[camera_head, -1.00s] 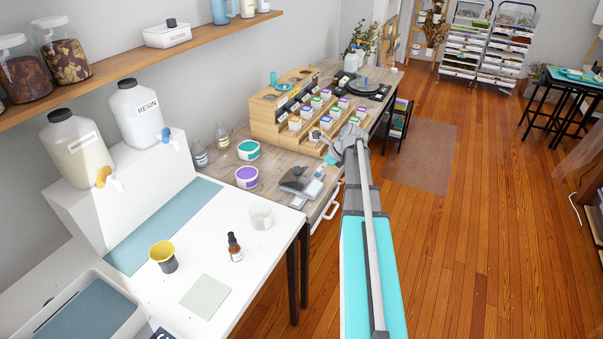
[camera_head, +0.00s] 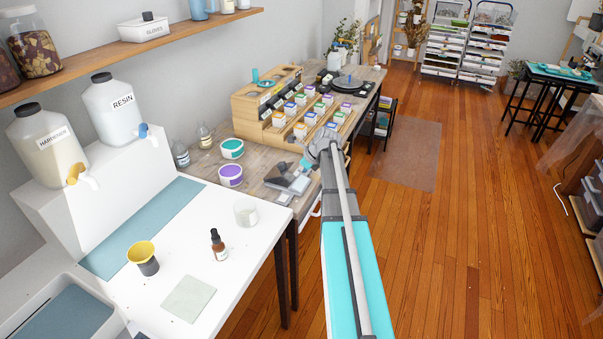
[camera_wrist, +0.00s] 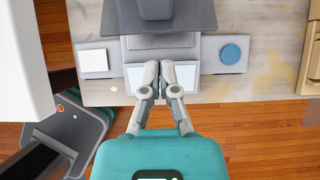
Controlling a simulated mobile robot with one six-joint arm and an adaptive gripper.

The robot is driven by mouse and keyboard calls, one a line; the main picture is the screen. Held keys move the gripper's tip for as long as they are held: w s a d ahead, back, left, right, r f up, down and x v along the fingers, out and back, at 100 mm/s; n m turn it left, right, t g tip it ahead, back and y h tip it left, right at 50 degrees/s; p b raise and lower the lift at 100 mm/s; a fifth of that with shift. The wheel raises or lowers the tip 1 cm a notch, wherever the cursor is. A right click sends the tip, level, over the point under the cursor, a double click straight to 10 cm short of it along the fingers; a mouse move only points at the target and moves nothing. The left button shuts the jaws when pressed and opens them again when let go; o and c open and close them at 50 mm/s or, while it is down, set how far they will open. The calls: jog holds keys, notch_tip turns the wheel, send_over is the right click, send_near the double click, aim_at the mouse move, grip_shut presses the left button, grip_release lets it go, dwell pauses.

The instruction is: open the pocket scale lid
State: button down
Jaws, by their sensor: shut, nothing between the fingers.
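The pocket scale (camera_head: 287,180) lies on the wooden worktop near its front edge, just past the white table. In the head view its dark top plate looks tilted up, with paler grey parts in front. In the wrist view a dark grey plate (camera_wrist: 115,18), likely the scale's lid, spans the top of the picture above a paler grey body (camera_wrist: 128,50). My gripper (camera_wrist: 165,66) is shut and empty, its fingertips over a pale panel (camera_wrist: 186,78) at the front of this body. My gripper (camera_head: 306,164) also shows beside the scale. I cannot tell whether the fingertips touch it.
A white square (camera_wrist: 94,60) and a blue disc (camera_wrist: 231,54) lie on grey pieces either side. A purple-labelled tub (camera_head: 230,176) and a wooden rack (camera_head: 282,110) of small jars stand behind. A white table (camera_head: 205,250) is at left. Open floor lies right.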

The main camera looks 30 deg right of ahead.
aim_at(286, 167)
jog(key=shift+b+x, duration=1.4)
jog(key=shift+x, duration=0.6)
jog(key=shift+w+r+p, duration=0.1)
jog(key=shift+r+p, duration=0.35)
jog(key=shift+w+a+r+p, duration=0.35)
jog(key=shift+w+r+p, duration=0.1)
jog(key=shift+r+p, duration=0.2)
jog(key=shift+w+a+r+p, duration=0.35)
jog(key=shift+w+r+p, duration=0.05)
jog(key=shift+r+p, duration=0.25)
jog(key=shift+w+r, duration=0.1)
jog(key=shift+r, duration=0.05)
